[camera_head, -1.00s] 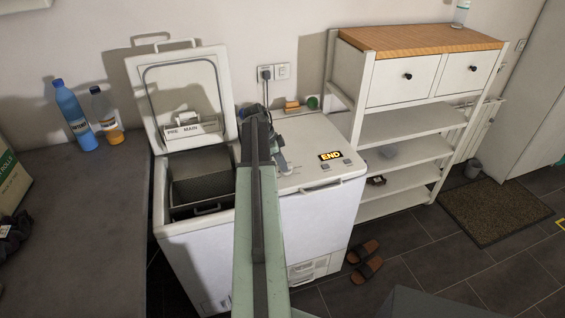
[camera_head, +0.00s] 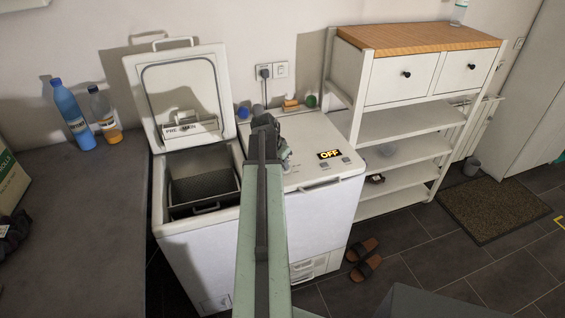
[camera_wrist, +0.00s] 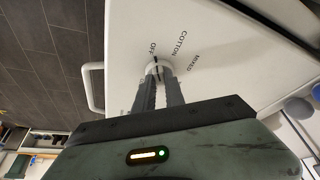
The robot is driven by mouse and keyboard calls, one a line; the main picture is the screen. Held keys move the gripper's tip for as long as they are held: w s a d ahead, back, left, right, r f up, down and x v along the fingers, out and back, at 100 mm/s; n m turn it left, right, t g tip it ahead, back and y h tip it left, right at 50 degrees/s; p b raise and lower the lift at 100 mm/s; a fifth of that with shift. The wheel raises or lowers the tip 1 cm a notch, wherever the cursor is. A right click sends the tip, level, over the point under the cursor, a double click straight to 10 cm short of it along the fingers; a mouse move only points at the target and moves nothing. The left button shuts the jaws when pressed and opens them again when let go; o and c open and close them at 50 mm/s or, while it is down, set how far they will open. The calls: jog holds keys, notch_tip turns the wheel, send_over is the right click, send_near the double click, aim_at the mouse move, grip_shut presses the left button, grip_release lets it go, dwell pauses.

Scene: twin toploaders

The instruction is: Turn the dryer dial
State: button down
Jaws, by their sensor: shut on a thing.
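The dryer (camera_head: 325,215) is the right-hand white machine with a closed top, a small display (camera_head: 330,154) reading OFF and a front handle. Its round white dial (camera_wrist: 158,68) shows in the wrist view, with OFF, COTTON and MIXED printed around it. A dark mark on the dial's edge points at or close to OFF. My gripper (camera_wrist: 158,82) is shut on the dial, one finger at each side, and covers part of it. In the head view my gripper (camera_head: 284,158) is over the dryer top, and my arm hides the dial there.
A washer (camera_head: 190,255) with its lid up stands left of the dryer, beside a dark counter (camera_head: 90,220) with two bottles. Small coloured items, including a green one (camera_head: 311,101), lie at the dryer's back. A white shelf (camera_head: 405,125) stands to the right.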

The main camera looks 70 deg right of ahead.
jog(key=shift+n, duration=0.5)
jog(key=c, duration=1.4)
grip_release()
jog(key=shift+r, duration=0.1)
jog(key=shift+a+r+p, duration=0.1)
jog(key=shift+r+p, duration=0.25)
jog(key=shift+p, duration=0.1)
jog(key=s+p+v, duration=0.1)
jog(key=p+v, duration=0.5)
jog(key=shift+w+a+r, duration=0.25)
jog(key=shift+w+r, duration=0.15)
jog(key=shift+w, duration=0.05)
